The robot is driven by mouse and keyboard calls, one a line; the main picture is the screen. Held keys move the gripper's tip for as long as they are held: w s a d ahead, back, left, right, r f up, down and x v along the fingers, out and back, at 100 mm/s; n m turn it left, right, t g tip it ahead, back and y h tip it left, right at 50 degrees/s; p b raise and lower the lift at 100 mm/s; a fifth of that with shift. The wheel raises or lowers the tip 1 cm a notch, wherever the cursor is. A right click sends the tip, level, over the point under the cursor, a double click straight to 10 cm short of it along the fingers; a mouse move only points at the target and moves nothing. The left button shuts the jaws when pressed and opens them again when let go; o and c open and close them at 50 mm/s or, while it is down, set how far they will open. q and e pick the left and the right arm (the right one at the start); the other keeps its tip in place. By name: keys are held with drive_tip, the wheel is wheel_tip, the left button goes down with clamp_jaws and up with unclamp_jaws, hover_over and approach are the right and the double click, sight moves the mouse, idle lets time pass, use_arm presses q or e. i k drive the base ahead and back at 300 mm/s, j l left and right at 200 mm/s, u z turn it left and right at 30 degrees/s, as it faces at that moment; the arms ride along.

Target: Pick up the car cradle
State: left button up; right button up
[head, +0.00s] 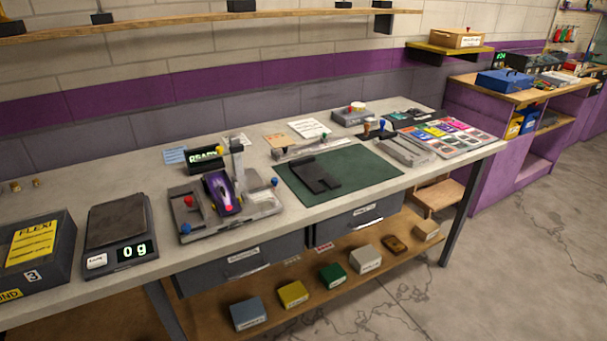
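A flat black piece with a notched edge (314,176) lies on the green mat (365,173) in the middle of the bench; it may be the car cradle, but its shape is too small to be sure. Neither of my grippers is in view, and nothing is seen holding the black piece or the car.
A scale (121,221) reading 0 g and a dark FLEXI bin (52,272) stand at the left. A small READY display (205,155) stands behind the fixture. Stamps, a grey block and colored cards (449,137) fill the right end. Several small boxes sit on the lower shelf (310,285).

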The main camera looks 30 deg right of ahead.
sight(309, 172)
drive_tip(key=i+l+u, duration=0.1)
drive_tip(key=l, duration=0.5)
drive_tip(key=i+l+u, duration=0.1)
drive_tip(key=l, duration=0.45)
drive_tip(key=i+l+u, duration=0.1)
drive_tip(key=l, duration=0.5)
drive_tip(key=i, duration=0.05)
